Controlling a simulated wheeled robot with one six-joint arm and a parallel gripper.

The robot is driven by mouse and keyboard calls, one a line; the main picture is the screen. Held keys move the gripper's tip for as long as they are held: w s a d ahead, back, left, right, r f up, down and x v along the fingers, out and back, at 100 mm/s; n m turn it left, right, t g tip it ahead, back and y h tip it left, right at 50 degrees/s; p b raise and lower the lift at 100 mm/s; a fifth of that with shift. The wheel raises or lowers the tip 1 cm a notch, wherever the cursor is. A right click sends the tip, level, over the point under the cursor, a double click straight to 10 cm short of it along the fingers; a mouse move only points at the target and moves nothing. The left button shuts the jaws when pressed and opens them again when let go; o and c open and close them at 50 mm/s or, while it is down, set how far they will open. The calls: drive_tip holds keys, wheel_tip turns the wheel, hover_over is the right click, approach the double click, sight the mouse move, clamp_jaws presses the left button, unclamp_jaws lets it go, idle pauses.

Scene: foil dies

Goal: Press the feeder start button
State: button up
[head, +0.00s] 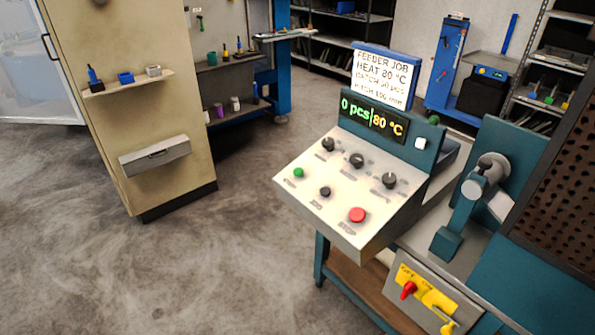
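The feeder control panel (325,215) is a sloped cream console in the middle of the head view. A small green button (298,173) sits at its left; its label is too small to read. A black button (325,191) is beside it, and a larger red button (357,215) with a label that looks like STOP is at the lower right. Several black knobs (357,160) are in the row above. The display (373,119) reads 0 pcs and 80 °C. My gripper is not in view.
A job card (384,80) stands above the display. A teal machine (470,215) is right of the panel, with a red switch on a yellow plate (425,290) below. A beige cabinet (120,100) stands at the left. The grey floor (200,270) between is clear.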

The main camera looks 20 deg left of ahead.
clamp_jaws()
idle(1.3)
